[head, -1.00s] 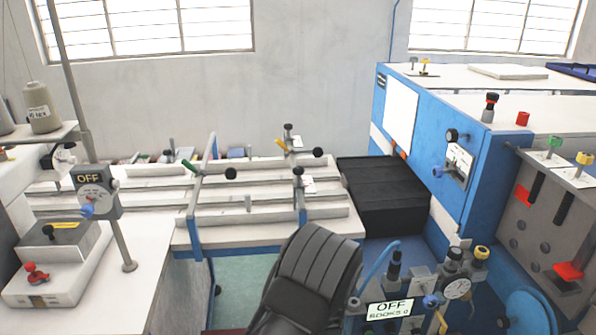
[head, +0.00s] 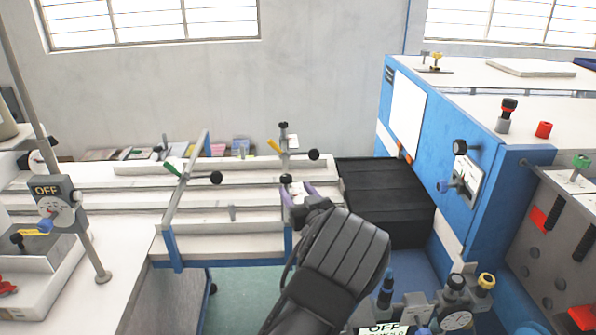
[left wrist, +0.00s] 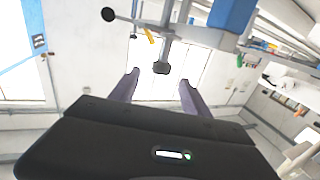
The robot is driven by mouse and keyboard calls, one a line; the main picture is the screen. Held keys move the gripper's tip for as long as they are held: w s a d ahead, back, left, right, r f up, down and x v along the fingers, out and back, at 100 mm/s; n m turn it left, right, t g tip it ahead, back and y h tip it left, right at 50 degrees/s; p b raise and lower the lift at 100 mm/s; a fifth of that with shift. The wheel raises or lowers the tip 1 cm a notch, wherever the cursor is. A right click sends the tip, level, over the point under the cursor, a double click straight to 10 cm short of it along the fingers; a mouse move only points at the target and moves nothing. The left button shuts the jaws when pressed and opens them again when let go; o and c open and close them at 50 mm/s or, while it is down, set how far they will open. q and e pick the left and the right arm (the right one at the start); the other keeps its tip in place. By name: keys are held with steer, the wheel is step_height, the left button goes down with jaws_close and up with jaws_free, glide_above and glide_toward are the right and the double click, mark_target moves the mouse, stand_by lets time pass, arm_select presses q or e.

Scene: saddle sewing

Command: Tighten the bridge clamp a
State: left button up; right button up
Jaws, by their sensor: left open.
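Two bridge clamps with black knobs are on the right bridge of the white rail table. The near clamp (head: 286,178) has a black knob and stands right at my left gripper (head: 298,190), whose purple fingers are spread around its place. In the left wrist view a black knob (left wrist: 161,68) on a grey stem shows between the tips of my open left gripper (left wrist: 159,80), apart from both fingers. The far clamp (head: 284,127) stands behind, with another black knob (head: 314,155) beside it. I cannot read which clamp is a. My right gripper is not in view.
A left bridge with a black knob (head: 216,178) and green lever (head: 172,170) crosses the rails. A black block (head: 385,190) and a blue machine (head: 430,140) stand close to the right. An OFF box (head: 55,200) is on a pole at left.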

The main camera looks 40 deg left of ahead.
mark_target(288, 181)
arm_select(q)
steer(key=shift+a+r, duration=0.1)
steer(key=shift+a, duration=0.1)
steer(key=p+x, duration=0.2)
steer(key=x, duration=0.5)
steer(key=shift+a, duration=0.15)
steer(key=shift+c, duration=0.3)
jaws_close()
stand_by(0.3)
